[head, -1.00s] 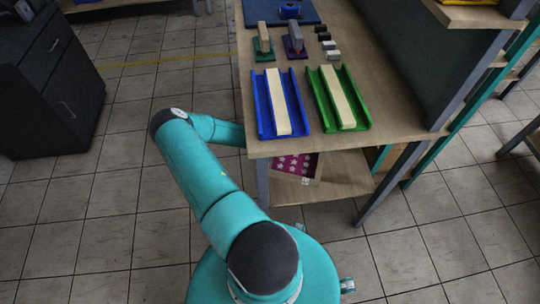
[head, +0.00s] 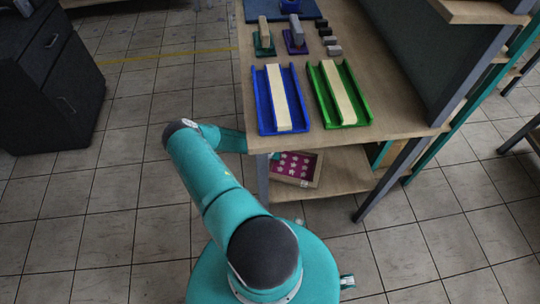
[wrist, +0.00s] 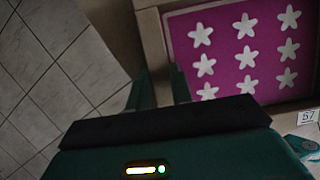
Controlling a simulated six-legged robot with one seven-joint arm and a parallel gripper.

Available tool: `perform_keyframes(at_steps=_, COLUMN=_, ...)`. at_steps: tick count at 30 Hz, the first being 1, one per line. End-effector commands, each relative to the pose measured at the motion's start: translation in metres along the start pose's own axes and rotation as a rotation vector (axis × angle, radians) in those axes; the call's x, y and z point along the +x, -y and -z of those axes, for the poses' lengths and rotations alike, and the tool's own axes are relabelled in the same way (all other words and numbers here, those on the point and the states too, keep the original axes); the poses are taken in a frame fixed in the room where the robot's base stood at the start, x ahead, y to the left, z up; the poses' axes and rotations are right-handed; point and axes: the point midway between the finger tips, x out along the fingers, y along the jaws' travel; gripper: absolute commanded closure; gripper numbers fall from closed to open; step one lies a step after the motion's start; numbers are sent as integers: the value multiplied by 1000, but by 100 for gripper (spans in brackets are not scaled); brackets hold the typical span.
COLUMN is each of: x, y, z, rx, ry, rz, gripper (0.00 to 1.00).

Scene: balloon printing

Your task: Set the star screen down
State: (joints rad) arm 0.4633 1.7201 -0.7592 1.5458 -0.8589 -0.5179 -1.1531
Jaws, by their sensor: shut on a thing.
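The star screen (head: 297,167) is a wooden frame around a magenta panel with rows of white stars. In the head view it is at the front left of the lower shelf, partly under the tabletop. In the wrist view the screen (wrist: 222,62) fills the upper right, with a small "57" tag at its lower right. My gripper (wrist: 158,88) is shut on the screen's left frame edge in the wrist view. The tabletop mostly hides the gripper in the head view. I cannot tell whether the screen touches the shelf.
The lower shelf (head: 345,172) has bare room right of the screen. Above, the tabletop (head: 400,105) carries a blue tray (head: 262,108) and a green tray (head: 358,103), each with a pale bar, and small tools behind. A grey table leg (head: 263,180) stands left of the screen.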

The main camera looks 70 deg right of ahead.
Motion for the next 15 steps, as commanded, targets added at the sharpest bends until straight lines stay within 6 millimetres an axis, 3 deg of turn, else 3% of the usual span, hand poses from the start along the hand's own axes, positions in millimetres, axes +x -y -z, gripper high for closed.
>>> perform_keyframes(at_steps=15, x=4, y=0, z=1, rx=-1, ry=0, rz=1, gripper=100)
